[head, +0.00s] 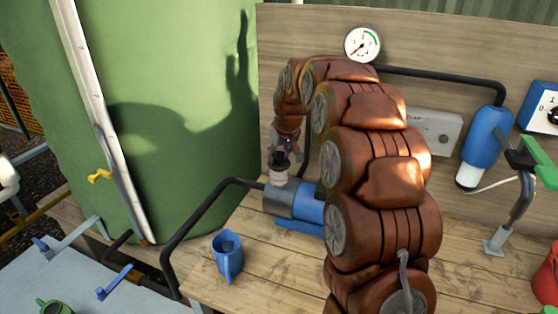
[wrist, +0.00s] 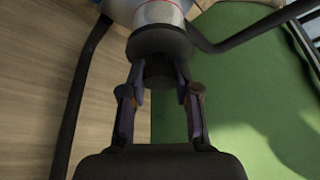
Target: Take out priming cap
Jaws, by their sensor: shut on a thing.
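The priming cap (head: 280,160) is a dark round cap at the top of the pale neck (head: 278,177) of the blue pump (head: 294,202). My gripper (head: 285,150) comes down on it from above in the head view. In the wrist view my gripper (wrist: 160,78) has a finger on each side of the black cap (wrist: 158,45) and is shut on it. The cap is in line with the neck, which shows as a white and red band (wrist: 160,12). I cannot tell whether it is seated or loose. My arm hides part of the pump's right side.
A blue cup (head: 228,258) stands on the wooden bench (head: 255,285) in front of the pump. A black pipe (head: 190,225) runs left from the pump. The large green tank (head: 170,110) is behind left. A gauge (head: 363,44) and blue filter (head: 484,140) are on the back board.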

